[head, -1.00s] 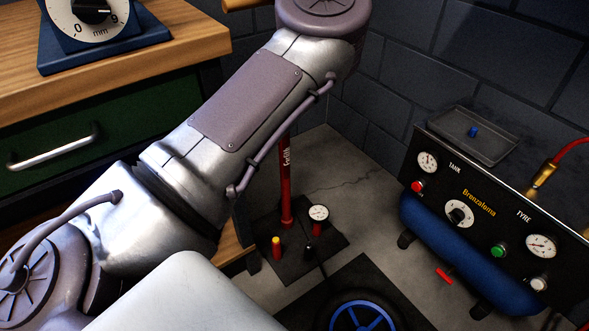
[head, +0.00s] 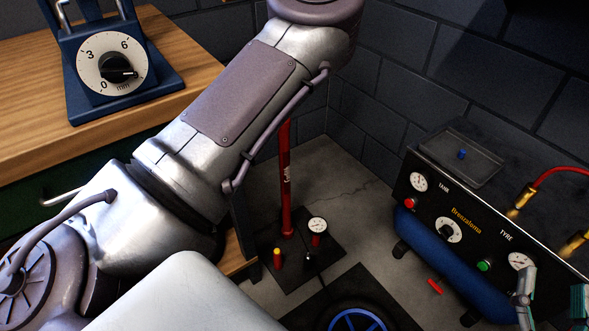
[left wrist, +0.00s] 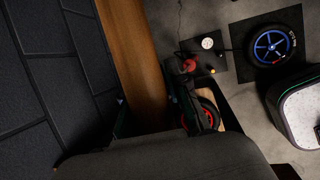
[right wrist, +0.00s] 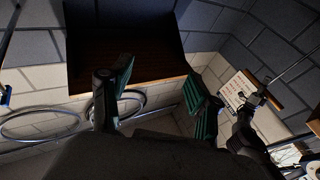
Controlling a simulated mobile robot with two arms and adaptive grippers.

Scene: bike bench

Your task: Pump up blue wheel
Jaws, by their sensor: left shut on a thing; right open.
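The blue wheel (head: 358,321) lies on a dark mat at the bottom of the head view; the left wrist view shows it whole (left wrist: 271,47). A hose runs toward it from the red floor pump (head: 286,205), which has a gauge (head: 317,225). My left arm hides the pump's top in the head view.
The compressor (head: 470,225) with TANK and TYRE gauges stands at right, with a red hose (head: 560,172). The wooden bench (head: 30,130) at left bears a blue dial gauge (head: 110,72). Block walls close the back.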

